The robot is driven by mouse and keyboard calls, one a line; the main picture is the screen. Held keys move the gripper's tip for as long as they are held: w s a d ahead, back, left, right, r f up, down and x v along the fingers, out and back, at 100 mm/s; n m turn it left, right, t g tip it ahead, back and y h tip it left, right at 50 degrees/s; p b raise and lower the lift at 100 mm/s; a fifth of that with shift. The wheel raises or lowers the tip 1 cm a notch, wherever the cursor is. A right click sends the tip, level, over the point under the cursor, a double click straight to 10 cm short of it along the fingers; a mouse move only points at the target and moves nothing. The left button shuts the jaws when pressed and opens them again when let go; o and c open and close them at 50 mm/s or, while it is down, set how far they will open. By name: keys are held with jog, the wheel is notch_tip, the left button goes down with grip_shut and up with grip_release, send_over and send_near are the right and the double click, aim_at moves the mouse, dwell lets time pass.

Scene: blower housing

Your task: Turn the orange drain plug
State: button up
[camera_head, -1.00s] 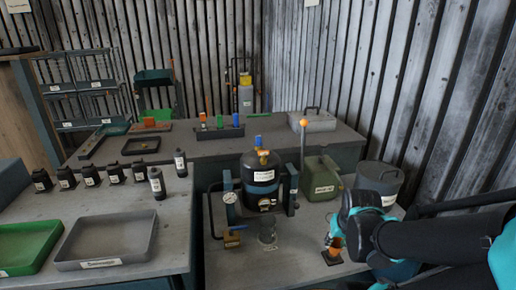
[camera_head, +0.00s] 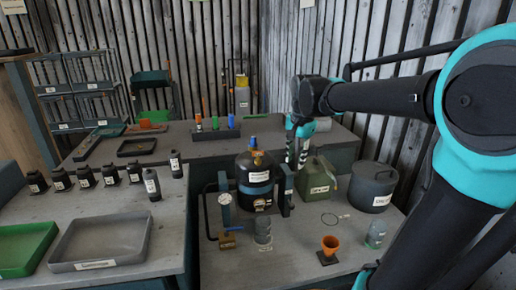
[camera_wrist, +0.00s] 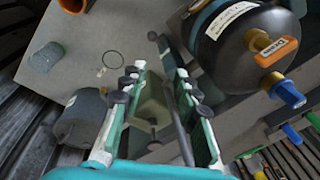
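The black tank (camera_head: 257,187) stands on the right bench; the wrist view shows it at upper right (camera_wrist: 232,50). An orange fitting with a white label (camera_wrist: 275,50) sits on its top, beside a blue cap (camera_wrist: 290,93). I cannot tell for sure whether this fitting is the drain plug. My gripper (camera_head: 298,160) points down just right of and behind the tank, apart from the fitting. In the wrist view my gripper (camera_wrist: 155,75) is open. A dark rod (camera_wrist: 170,90) shows between its fingers, near the right one; contact cannot be told.
A green canister (camera_head: 315,183) and a grey pot (camera_head: 372,187) stand right of the tank. A gauge (camera_head: 225,199) and pipes stand left of the tank.

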jog(key=w+a+r+m+g, duration=0.1)
jog(key=w+a+r+m, duration=0.25)
jog(key=a+r, duration=0.7)
jog(key=m+g, duration=0.1)
jog(key=m, duration=0.3)
send_near(258, 156)
jog(key=shift+n+h, duration=0.25)
jog(key=shift+h, duration=0.05)
jog(key=f, duration=0.7)
jog(key=shift+w+a, duration=0.25)
jog(key=shift+w, duration=0.05)
jog(key=shift+c, duration=0.2)
grip_shut()
